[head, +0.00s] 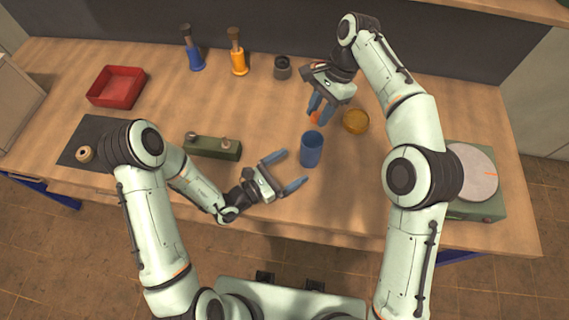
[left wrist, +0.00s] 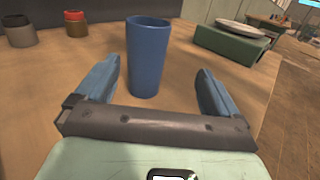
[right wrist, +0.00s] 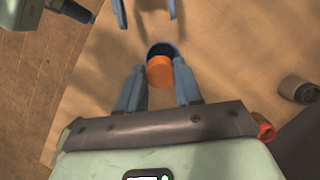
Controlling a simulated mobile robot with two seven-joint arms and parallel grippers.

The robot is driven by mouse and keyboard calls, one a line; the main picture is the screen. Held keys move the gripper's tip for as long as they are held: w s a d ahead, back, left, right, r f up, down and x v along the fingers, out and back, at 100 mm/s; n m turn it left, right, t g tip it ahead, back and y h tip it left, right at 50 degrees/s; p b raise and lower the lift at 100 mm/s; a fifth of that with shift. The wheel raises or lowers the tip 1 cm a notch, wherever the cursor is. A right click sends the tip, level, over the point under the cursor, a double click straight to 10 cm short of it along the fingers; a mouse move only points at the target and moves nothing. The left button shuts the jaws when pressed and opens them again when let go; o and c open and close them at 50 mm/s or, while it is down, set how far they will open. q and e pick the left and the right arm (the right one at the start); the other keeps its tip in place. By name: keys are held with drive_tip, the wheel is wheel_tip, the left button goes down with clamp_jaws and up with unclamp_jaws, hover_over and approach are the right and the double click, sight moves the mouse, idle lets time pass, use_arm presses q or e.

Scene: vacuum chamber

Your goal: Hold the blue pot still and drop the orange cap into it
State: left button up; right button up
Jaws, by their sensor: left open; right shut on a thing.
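The blue pot (head: 311,152) stands upright on the wooden table, and it shows in the left wrist view (left wrist: 148,58). My left gripper (head: 293,168) is open, low over the table. Its fingers point at the pot, one towards each side, with gaps and no visible contact. My right gripper (head: 320,112) is shut on the orange cap (right wrist: 160,70) and points down, above and behind the pot in the head view. In the right wrist view the cap sits at the fingertips and overlaps the pot's dark opening (right wrist: 162,49). The fingers partly hide the cap in the head view.
A gold round container (head: 355,121) stands right of the pot. A dark jar (head: 282,68) and two plunger-like items, blue (head: 194,52) and orange (head: 238,54), stand behind. A green block (head: 212,147) lies left, a red tray (head: 116,87) farther left. A green device with a round plate (head: 472,172) stands right.

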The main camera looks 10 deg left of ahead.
sight(319, 141)
use_arm(q)
drive_tip(key=shift+w+a+f+n+t+y, duration=0.1)
drive_tip(key=shift+w+a+n+t+y, duration=0.2)
drive_tip(key=shift+w+a+n+y, duration=0.1)
drive_tip(key=shift+w, duration=0.2)
drive_tip(key=x, duration=1.1)
drive_tip(key=shift+w+d, duration=0.2)
drive_tip(key=shift+w, duration=0.05)
drive_tip(key=c, duration=1.1)
drive_tip(key=shift+o, duration=0.2)
use_arm(e)
drive_tip(key=shift+s+a+f+t+h, duration=0.15)
drive_tip(key=shift+f+t+h, duration=0.2)
drive_tip(key=shift+f, duration=0.2)
drive_tip(key=shift+s+a+f+t+h, duration=0.15)
drive_tip(key=shift+f+t+h, duration=0.1)
drive_tip(key=shift+f+h, duration=0.25)
drive_tip(key=shift+s+a+f+t+h, duration=0.1)
drive_tip(key=shift+s+f+t+h, duration=0.05)
drive_tip(key=shift+f+t+h, duration=0.5)
drive_tip(key=shift+f, duration=1.75)
